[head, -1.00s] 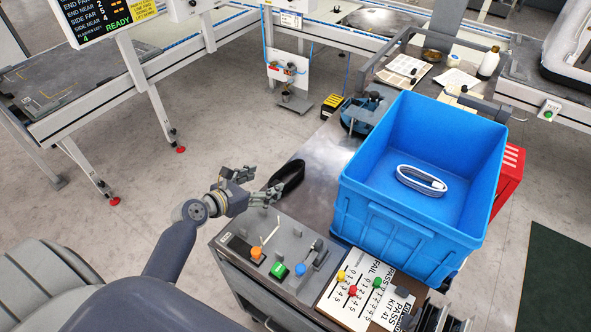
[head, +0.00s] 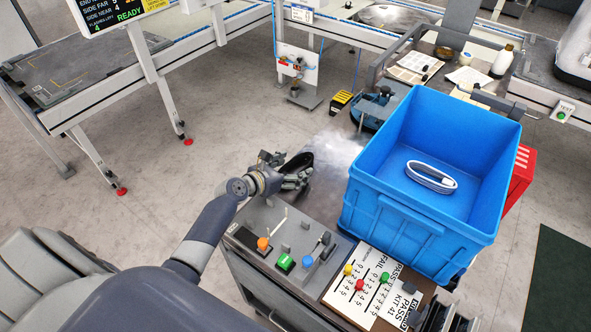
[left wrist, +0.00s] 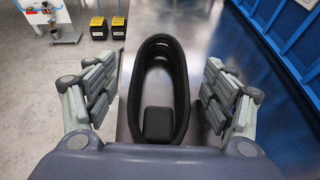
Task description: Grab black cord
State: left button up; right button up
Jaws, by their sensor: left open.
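The black cord (left wrist: 181,92) is a coiled loop with a block-shaped black end, lying on the metal cart top (left wrist: 215,45). In the left wrist view it lies between the two spread fingers of my left gripper (left wrist: 158,97), apart from both. In the head view the cord (head: 304,160) is partly hidden behind my left gripper (head: 297,177), which is open and empty at the cart's left edge. My right gripper is not in view.
A blue bin (head: 385,205) holding a white coiled cord (head: 432,177) stands right of the black cord. A control panel (head: 268,222) with coloured buttons and levers is in front. A labelled board (head: 347,291) lies at the cart's front. Open floor is to the left.

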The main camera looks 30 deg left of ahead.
pick_arm(q)
jog(key=c, duration=1.3)
jog(key=shift+r, duration=0.1)
